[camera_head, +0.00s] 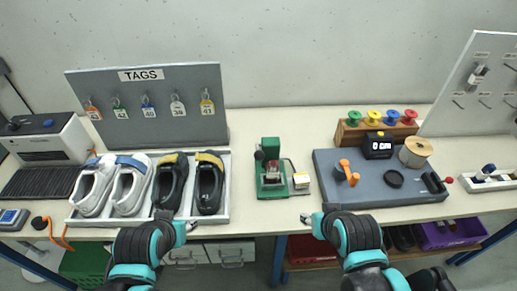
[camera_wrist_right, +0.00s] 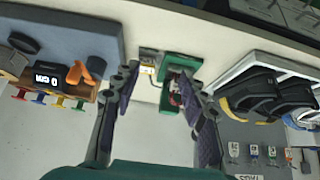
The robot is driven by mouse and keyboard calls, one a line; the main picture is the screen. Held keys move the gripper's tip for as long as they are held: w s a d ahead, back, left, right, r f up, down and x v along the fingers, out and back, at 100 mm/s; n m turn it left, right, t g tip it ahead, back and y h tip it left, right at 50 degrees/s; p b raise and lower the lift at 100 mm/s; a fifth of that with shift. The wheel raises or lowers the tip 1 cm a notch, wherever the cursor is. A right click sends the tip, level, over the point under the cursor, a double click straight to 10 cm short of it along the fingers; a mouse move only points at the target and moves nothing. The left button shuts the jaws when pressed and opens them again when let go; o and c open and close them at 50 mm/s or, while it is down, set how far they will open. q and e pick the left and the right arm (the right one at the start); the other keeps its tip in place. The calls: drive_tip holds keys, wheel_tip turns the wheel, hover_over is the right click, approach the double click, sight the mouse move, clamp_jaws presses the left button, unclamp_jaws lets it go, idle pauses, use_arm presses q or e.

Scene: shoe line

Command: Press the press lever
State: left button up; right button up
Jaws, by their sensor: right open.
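The green press (camera_head: 270,172) stands upright near the middle of the table, with a dark round knob (camera_head: 259,155), apparently on its lever, at its upper left. A small white and yellow block (camera_head: 301,181) sits at its right side. My right gripper (camera_head: 307,219) is in front and to the right of the press, apart from it. The lever is hard to make out there. My left gripper (camera_head: 190,226) is at the front edge below the shoes; its jaws are unclear.
A tray (camera_head: 226,201) of shoes stands left of the press, before a grey tag board (camera_head: 148,105). A dark grey station (camera_head: 420,190) with an orange handle and a "0 cm" display (camera_head: 379,146) stands right.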

drive_tip(key=c, duration=0.3)
drive_tip(key=r, duration=0.1)
drive_tip(key=w+r+p, duration=0.1)
drive_tip(key=shift+w+a+r, duration=0.15)
drive_tip(key=shift+a+r, duration=0.15)
drive_tip(key=shift+a, duration=0.05)
clamp_jaws()
drive_tip(key=w+a+r+m+y+p, duration=0.1)
drive_tip(key=w+a+r+p, duration=0.3)
drive_tip(key=w+r, duration=0.3)
drive_tip(key=w+a+r+g+y+p, duration=0.1)
drive_tip(key=w+a+r+p, duration=0.4)
drive_tip(key=w+r, duration=0.3)
drive_tip(key=shift+r+m+p, duration=0.35)
drive_tip(key=shift+r+m, duration=0.05)
drive_tip(key=shift+r, duration=0.55)
drive_tip(key=shift+w, duration=0.1)
